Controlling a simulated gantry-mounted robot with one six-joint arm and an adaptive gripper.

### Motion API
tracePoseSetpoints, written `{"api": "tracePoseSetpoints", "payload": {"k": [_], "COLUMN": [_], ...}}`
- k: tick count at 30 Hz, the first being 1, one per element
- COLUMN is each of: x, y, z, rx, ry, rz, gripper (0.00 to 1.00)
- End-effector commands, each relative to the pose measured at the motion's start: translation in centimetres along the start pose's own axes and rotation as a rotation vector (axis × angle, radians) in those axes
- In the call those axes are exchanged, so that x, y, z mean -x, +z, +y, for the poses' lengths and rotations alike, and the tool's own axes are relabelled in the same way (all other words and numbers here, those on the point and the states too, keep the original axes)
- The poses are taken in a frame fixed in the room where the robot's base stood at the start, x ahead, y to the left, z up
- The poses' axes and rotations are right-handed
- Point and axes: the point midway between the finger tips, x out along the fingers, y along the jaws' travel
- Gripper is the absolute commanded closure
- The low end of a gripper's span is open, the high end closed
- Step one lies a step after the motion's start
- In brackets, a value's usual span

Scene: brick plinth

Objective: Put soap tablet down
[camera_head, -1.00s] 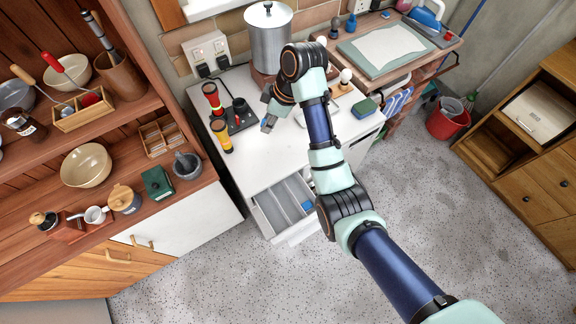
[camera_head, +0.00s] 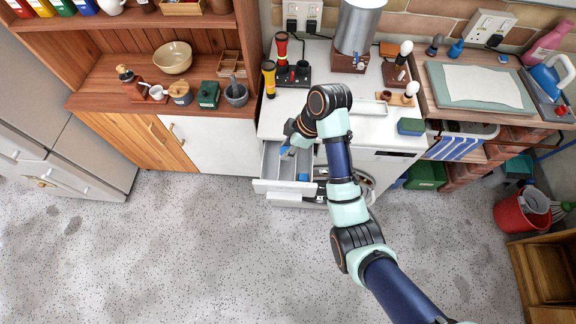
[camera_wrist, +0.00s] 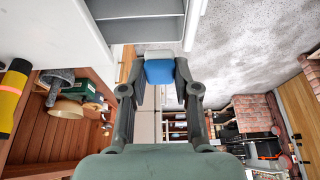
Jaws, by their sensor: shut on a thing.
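My gripper (camera_head: 284,152) is shut on a blue soap tablet (camera_wrist: 159,72), which sits between the fingertips in the wrist view. In the head view my gripper is over the left part of an open grey drawer (camera_head: 268,170) with long compartments; the held tablet is hard to make out there. The drawer also shows at the top of the wrist view (camera_wrist: 137,29). I cannot tell the height of the tablet above the drawer floor. Another small blue piece (camera_head: 303,177) lies in a right-hand compartment of the drawer.
The white counter (camera_head: 330,112) behind the drawer holds a yellow torch (camera_head: 269,80), a metal pot (camera_head: 361,25) and a green-blue sponge (camera_head: 411,127). A wooden dresser with a mortar (camera_head: 236,95) stands to the left. The floor in front is clear.

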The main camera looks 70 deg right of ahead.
Motion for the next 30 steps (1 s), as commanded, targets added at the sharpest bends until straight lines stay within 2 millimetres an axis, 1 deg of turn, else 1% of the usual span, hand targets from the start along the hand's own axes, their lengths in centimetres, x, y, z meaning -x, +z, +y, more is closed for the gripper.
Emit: {"api": "tracePoseSetpoints", "payload": {"k": [1, 2, 6, 9, 12, 17, 21, 24, 30], "x": [-2.1, -2.7, -6.5, -8.4, -9.4, -9.9, -12.3, -13.4, -13.5], "y": [0.9, 1.2, 2.7, 3.5, 3.9, 4.1, 5.1, 5.6, 5.6], "z": [-0.1, -0.1, -0.1, -0.1, 0.0, 0.0, -0.1, -0.1, 0.0], "rx": [-0.002, -0.003, -0.002, -0.002, 0.0, 0.0, -0.002, -0.001, 0.0], "ry": [-0.003, -0.005, -0.004, -0.002, 0.001, 0.0, -0.003, -0.001, 0.001], "rz": [-0.001, -0.002, -0.001, -0.001, 0.0, -0.001, -0.001, -0.001, 0.0], "gripper": [0.96, 0.96, 0.96, 0.96, 0.96, 0.96, 0.96, 0.96, 0.96]}}
